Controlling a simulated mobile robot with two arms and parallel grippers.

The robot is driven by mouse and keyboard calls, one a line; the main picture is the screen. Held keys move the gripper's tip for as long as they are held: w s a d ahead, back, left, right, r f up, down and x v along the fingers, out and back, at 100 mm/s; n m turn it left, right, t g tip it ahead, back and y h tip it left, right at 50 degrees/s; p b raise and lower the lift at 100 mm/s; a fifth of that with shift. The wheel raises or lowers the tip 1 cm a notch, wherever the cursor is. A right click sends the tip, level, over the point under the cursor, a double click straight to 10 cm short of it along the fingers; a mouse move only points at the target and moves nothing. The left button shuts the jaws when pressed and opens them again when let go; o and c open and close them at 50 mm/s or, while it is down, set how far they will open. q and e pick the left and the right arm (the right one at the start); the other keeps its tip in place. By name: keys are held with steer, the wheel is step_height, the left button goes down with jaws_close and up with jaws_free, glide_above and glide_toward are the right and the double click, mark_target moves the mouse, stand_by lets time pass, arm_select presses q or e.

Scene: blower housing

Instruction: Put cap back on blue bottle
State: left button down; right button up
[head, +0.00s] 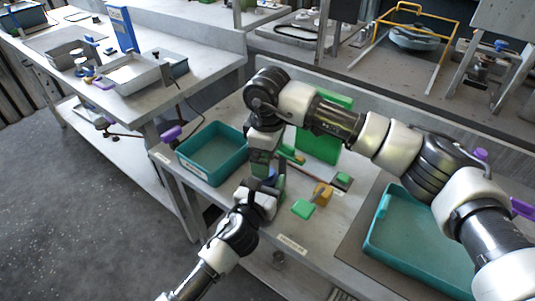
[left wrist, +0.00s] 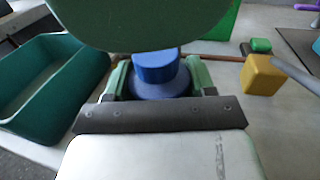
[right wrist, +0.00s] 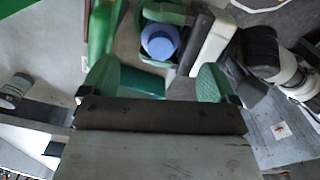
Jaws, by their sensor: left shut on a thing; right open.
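The blue bottle (left wrist: 158,88) stands between the fingers of my left gripper (left wrist: 160,85), which is shut on it. A darker blue cylinder (left wrist: 155,66) sits at its top; I cannot tell whether this is the cap or the neck. From above, in the right wrist view, the bottle's top shows as a round blue disc (right wrist: 160,42). In the head view my left gripper (head: 268,186) is over the table, with the bottle mostly hidden. My right gripper (right wrist: 158,82) is open and empty, above and beside the bottle. No separate loose cap is clearly visible.
A teal tray (head: 183,163) is left of the grippers, and another teal tray (head: 372,246) is at the right. A yellow block (head: 323,194), a green block (head: 303,208) and a green panel (head: 317,150) are close by. A large green shape (left wrist: 145,25) blocks the left wrist view's top.

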step_height(320, 180, up, 12)
stand_by(0.7)
arm_select(q)
steer(key=shift+c, duration=1.4)
jaws_free()
steer(key=shift+s, duration=0.1)
steer(key=v, duration=1)
steer(key=shift+s+a, duration=0.2)
steer(key=shift+s, duration=0.1)
arm_select(e)
steer(key=shift+f, duration=0.15)
